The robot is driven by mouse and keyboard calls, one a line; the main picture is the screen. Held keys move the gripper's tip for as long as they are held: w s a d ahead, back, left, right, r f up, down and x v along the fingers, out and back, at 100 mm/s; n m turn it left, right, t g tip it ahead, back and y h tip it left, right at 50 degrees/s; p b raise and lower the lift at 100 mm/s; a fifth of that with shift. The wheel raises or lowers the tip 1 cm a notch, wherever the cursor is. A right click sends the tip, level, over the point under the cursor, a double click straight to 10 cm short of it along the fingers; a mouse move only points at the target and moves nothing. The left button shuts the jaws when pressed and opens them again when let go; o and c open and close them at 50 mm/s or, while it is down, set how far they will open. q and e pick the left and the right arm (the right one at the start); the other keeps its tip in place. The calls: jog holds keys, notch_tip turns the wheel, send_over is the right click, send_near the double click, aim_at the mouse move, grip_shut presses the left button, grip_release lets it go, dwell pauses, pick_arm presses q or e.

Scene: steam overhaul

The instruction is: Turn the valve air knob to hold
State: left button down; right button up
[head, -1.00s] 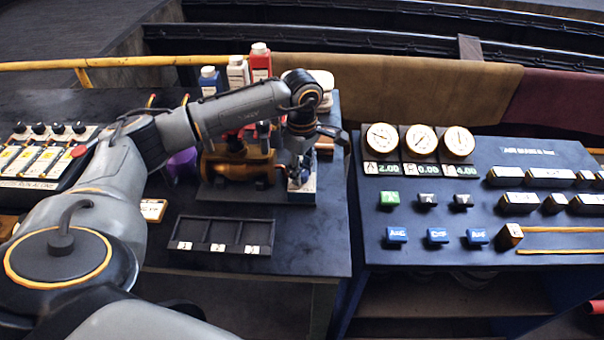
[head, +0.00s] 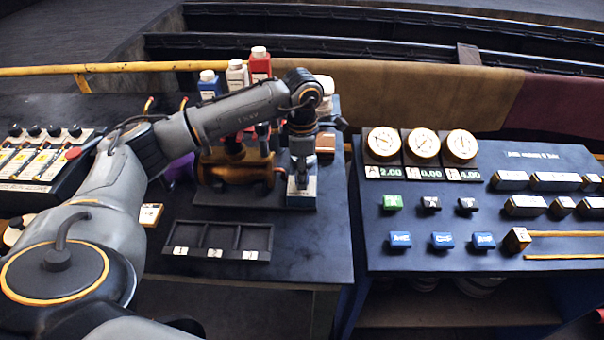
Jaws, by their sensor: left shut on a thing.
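My right gripper is not in view.
A dark tray with labelled compartments (head: 217,240) lies in front of the brass body. Bottles (head: 260,64) stand behind my forearm. A gauge panel (head: 455,200) with coloured buttons is on the right, across a gap. The bench front right of the tray is clear.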

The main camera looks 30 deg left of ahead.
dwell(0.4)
pick_arm(q)
jog(key=c, duration=1)
grip_release()
notch_tip(320, 180, up, 12)
